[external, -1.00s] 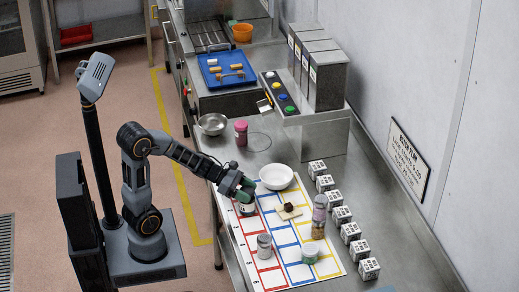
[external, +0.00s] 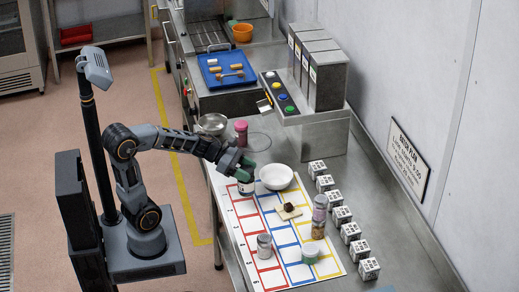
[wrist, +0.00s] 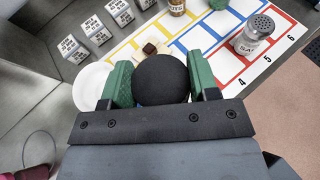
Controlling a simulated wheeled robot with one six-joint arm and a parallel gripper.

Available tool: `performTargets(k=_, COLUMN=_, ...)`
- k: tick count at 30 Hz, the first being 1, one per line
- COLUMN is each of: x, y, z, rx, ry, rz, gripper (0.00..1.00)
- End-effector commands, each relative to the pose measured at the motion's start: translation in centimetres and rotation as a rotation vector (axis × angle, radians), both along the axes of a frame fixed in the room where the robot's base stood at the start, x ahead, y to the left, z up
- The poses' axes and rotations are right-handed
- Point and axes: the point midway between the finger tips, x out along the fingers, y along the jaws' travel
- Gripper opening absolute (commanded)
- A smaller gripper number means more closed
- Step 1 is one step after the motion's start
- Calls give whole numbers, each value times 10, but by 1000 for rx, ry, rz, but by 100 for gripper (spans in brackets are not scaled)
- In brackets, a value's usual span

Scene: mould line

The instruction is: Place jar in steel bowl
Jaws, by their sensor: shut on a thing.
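My gripper (external: 240,166) is shut on a jar (external: 246,187) with a pale label, held upright near the grid mat's back-left corner. The wrist view shows the jar's round black lid (wrist: 162,80) between my green fingers; its body is hidden below. The steel bowl (external: 212,124) stands on the counter's left edge, behind my gripper and partly hidden by my arm. It does not clearly show in the wrist view.
A pink-lidded jar (external: 241,132) stands right of the steel bowl. A white bowl (external: 277,177) is right of my gripper. The grid mat (external: 245,230) carries a shaker (external: 264,246), a spice jar (external: 319,222) and a green-lidded tub (external: 310,253). Several marked cubes (external: 341,215) line the right.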

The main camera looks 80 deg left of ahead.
Motion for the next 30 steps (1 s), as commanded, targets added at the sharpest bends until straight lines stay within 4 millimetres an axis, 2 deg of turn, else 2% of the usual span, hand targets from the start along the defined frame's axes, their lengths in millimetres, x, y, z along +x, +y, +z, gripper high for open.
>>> performTargets(k=4, x=0, y=6, z=5, rx=0, ry=-1, rz=16, gripper=13)
performTargets(k=8, x=-2, y=35, z=2, rx=-2, ry=1, rz=92, gripper=13)
performTargets(k=11, x=-4, y=77, z=0, rx=0, ry=2, rz=193, gripper=13)
performTargets(k=14, x=-8, y=130, z=2, rx=1, ry=0, rz=318, gripper=13)
performTargets(k=15, x=-12, y=152, z=3, rx=1, ry=0, rz=370, gripper=13)
performTargets(k=21, x=-40, y=254, z=10, rx=2, ry=-1, rz=615, gripper=13)
performTargets(k=27, x=-77, y=332, z=18, rx=3, ry=-2, rz=809, gripper=13)
performTargets(k=30, x=-91, y=358, z=23, rx=4, ry=-2, rz=877, gripper=13)
